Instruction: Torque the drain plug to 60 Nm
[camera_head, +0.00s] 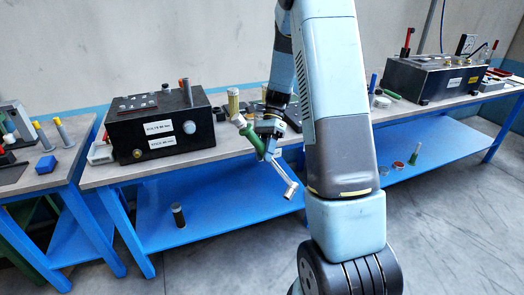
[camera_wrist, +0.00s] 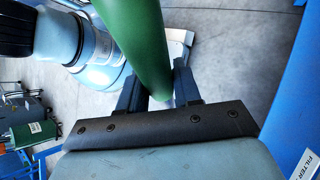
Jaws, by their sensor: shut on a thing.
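My gripper (camera_head: 267,136) is shut on a green-handled wrench (camera_head: 250,137) in front of the near bench edge. The wrench's metal shaft slants down to the right to a head at its lower end, hanging clear in the air. In the wrist view, the green handle (camera_wrist: 138,45) lies between the two dark fingers of my gripper (camera_wrist: 157,82). A black box (camera_head: 158,128) with white labels stands on the bench to the left. A small brass-coloured round fitting (camera_head: 137,154) sits low on its front face. I cannot tell whether it is the drain plug.
The grey-topped bench (camera_head: 225,148) has a blue lower shelf (camera_head: 225,202) with a dark cylinder (camera_head: 178,215) on it. Yellowish cylinders (camera_head: 233,101) stand right of the box. A second dark box (camera_head: 430,80) stands far right. The floor in front is clear.

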